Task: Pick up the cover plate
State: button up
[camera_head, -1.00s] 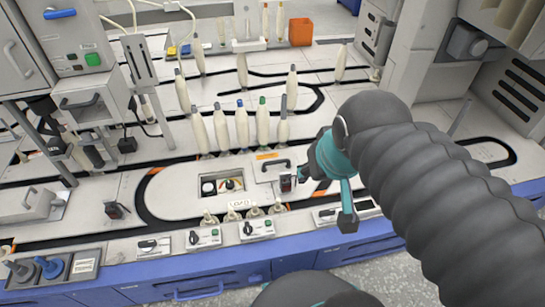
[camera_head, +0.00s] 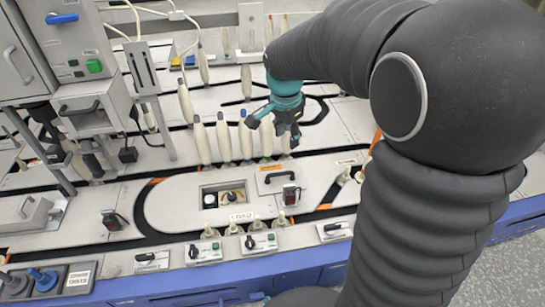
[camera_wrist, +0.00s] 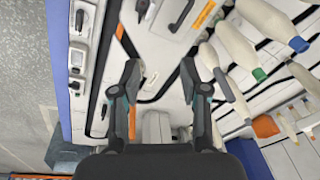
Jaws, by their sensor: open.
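The cover plate (camera_head: 276,188) is a pale flat panel with a black bar handle and an orange label. It lies on the machine deck just right of a square opening (camera_head: 224,196). In the wrist view the cover plate (camera_wrist: 167,36) shows at the top, with its handle. My gripper (camera_head: 272,130) is in the air behind the plate in the head view, among the bobbins' tops. Its two fingers (camera_wrist: 160,70) are spread apart with nothing between them, and the plate lies beyond the tips.
Several white bobbins (camera_head: 223,138) stand in a row behind the plate, close to my gripper; some are partly hidden by my arm. A black and red switch (camera_head: 291,195) stands at the plate's right front corner. Sockets and switch boxes (camera_head: 261,243) line the front edge.

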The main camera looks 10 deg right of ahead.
aim_at(280, 173)
jog(key=w+a+f+m+g, duration=0.15)
jog(key=w+f+m, duration=0.35)
jog(key=w+f, duration=0.55)
jog(key=shift+m+h, duration=0.3)
jog(key=shift+h, duration=0.1)
jog(key=f, duration=0.5)
jog(key=d+f+b, duration=0.1)
jog(key=f, duration=0.4)
jog(key=s+d+f+b, duration=0.1)
jog(key=f, duration=0.4)
jog(key=shift+d+f, duration=0.15)
grip_shut()
